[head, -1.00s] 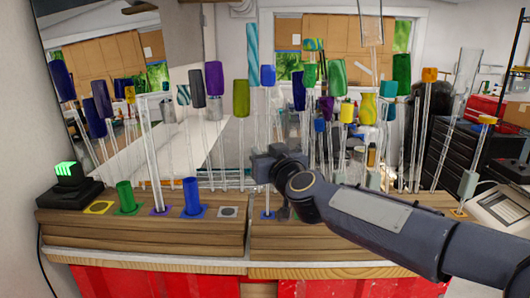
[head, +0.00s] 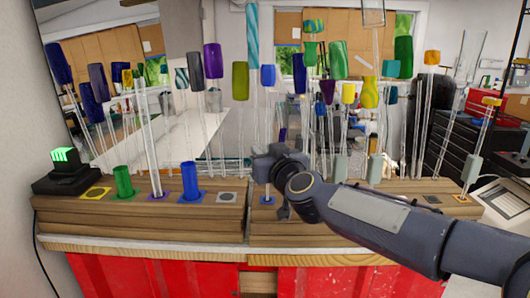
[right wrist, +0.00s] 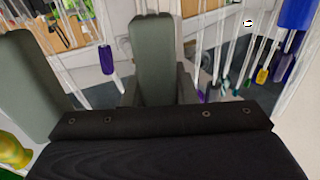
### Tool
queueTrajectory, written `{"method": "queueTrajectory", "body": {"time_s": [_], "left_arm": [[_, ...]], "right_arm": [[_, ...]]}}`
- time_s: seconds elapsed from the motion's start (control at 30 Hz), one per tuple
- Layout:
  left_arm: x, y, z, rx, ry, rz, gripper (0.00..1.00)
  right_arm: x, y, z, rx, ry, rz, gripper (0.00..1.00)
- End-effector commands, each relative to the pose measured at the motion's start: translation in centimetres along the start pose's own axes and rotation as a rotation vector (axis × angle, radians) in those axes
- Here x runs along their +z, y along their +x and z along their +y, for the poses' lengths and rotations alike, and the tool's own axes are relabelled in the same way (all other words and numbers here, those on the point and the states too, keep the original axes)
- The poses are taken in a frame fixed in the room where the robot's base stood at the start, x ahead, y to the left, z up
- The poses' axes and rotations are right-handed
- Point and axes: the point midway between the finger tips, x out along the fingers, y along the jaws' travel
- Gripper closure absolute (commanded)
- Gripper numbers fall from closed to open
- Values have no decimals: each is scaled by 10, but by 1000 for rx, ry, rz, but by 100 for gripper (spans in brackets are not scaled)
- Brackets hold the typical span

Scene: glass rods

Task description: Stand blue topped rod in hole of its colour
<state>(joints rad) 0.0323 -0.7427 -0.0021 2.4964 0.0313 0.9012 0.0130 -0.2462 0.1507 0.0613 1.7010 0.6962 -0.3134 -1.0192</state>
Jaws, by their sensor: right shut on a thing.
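The blue topped rod (head: 268,75) is upright in the head view, its clear shaft running down into my right gripper (head: 266,168). That gripper is shut on it above the right wooden block. Directly below is a blue-edged hole (head: 267,201) in the block's top. The rod's lower end is at this hole; I cannot tell how deep it sits. In the right wrist view, grey-green fingers of my right gripper (right wrist: 95,85) show, but the held shaft is not clear between them. My left gripper is out of view.
The left wooden block (head: 140,220) bears a green stub (head: 123,182) and a blue stub (head: 190,180). Several tall clear rods with coloured tops crowd behind and right of my gripper. A black device with a green light (head: 68,172) stands at far left.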

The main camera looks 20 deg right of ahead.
Motion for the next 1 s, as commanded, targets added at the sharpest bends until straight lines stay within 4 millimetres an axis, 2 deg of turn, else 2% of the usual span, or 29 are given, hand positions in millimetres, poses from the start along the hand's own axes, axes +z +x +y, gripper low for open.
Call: {"method": "queueTrajectory", "body": {"time_s": [0.87,0.9,1.0], "left_arm": [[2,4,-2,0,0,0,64],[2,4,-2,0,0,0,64],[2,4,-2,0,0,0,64]], "right_arm": [[7,0,0,0,1,0,99],[6,0,0,0,1,0,70],[6,0,0,0,1,0,57]]}}
